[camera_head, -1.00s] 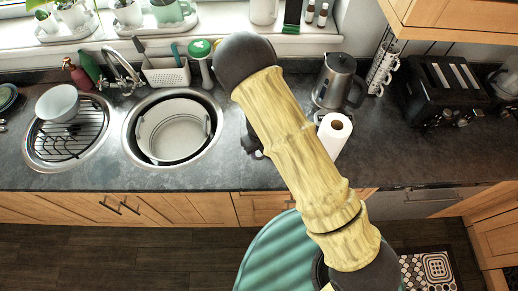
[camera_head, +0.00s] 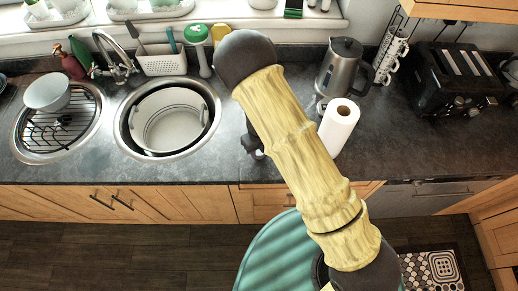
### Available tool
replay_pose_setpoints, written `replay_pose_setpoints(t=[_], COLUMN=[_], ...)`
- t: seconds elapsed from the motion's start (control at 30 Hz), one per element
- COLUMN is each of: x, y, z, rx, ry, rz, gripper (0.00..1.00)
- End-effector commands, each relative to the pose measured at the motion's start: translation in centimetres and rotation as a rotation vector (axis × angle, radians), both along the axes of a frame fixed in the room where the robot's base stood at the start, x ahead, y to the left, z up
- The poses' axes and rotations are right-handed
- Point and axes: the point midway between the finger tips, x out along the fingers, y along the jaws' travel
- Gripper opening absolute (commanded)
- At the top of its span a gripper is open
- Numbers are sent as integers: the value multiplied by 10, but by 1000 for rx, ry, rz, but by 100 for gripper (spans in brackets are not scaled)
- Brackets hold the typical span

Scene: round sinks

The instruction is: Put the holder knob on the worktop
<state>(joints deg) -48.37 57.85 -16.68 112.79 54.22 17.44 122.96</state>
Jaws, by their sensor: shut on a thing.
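The dark stone worktop (camera_head: 425,150) runs across the view behind my arm. My gripper (camera_head: 251,143) shows only as a small dark part beside the left edge of my yellow arm, in front of the worktop. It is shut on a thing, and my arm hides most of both. The holder knob cannot be made out clearly, and I cannot tell whether it touches the worktop.
A round sink (camera_head: 123,128) with a white tub and another with a rack (camera_head: 20,140) lie left. A paper roll (camera_head: 338,126), kettle (camera_head: 342,68), mug rack (camera_head: 390,60) and toaster (camera_head: 458,80) stand right. Worktop is clear in front of the toaster.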

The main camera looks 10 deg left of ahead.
Motion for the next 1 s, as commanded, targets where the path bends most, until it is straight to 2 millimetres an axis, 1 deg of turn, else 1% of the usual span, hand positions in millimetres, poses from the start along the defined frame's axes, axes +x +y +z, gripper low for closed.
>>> replay_pose_setpoints(t=[0.27, 1.0], x=[0, 0], y=[0, 0], z=[0, -11], rx=[0, 1], ry=[0, -1], rz=[0, -1], gripper=[0, 0])
